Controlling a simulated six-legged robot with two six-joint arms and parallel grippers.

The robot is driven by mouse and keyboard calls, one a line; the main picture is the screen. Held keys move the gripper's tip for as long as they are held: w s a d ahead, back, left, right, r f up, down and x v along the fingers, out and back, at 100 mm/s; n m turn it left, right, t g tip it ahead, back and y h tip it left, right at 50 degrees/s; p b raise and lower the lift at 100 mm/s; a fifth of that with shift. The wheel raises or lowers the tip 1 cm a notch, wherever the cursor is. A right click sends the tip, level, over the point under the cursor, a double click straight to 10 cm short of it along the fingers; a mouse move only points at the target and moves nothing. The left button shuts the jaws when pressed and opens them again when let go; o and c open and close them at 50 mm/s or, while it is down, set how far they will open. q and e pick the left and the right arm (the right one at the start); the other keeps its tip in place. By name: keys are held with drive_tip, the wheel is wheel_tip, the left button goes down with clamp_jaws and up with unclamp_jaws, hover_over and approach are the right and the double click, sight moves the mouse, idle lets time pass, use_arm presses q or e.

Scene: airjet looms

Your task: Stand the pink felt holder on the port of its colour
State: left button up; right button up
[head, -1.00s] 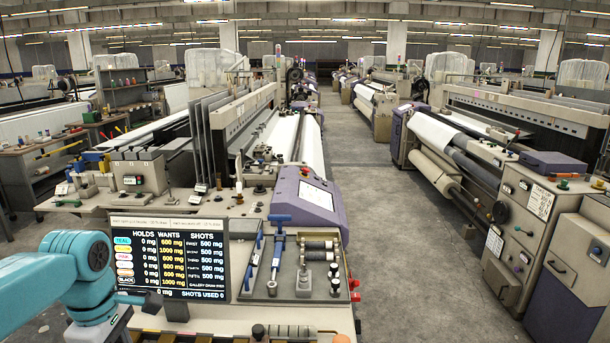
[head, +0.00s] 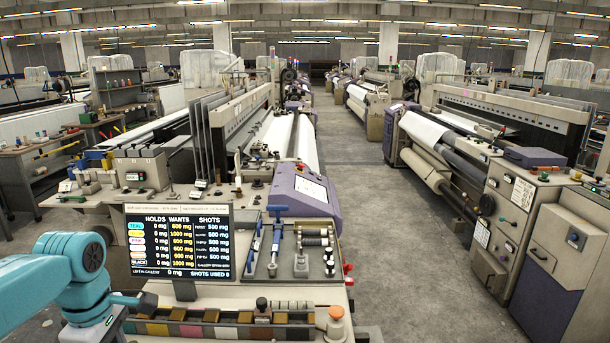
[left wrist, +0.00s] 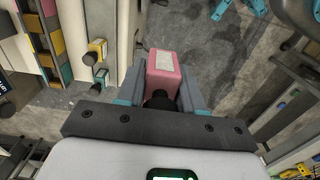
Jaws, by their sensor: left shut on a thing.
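The pink felt holder (left wrist: 165,68) is a pink block with a pale label and a dark round knob at its near end. In the left wrist view it sits between the two fingers of my left gripper (left wrist: 163,88), which is shut on it. Open floor shows beyond it. In the head view my left arm comes in at the lower left; its gripper and the holder cannot be made out there. A row of coloured blocks (head: 190,330) runs along the bench's near edge; I cannot tell which is the pink port. My right gripper is in neither view.
A black display screen (head: 178,243) stands behind the coloured row. A tool tray (head: 290,262) is to its right, and an orange-topped knob (head: 336,318) is at the bench corner. A yellow-marked holder (left wrist: 97,48) and a teal-marked one (left wrist: 101,78) stand left of my gripper.

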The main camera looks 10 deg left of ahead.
use_arm(q)
drive_tip(key=shift+s+a+f, duration=0.1)
drive_tip(key=w+d+f+m, duration=0.4)
drive_tip(key=d+f+m, duration=1.1)
drive_tip(key=m, duration=0.4)
drive_tip(key=shift+d, duration=0.9)
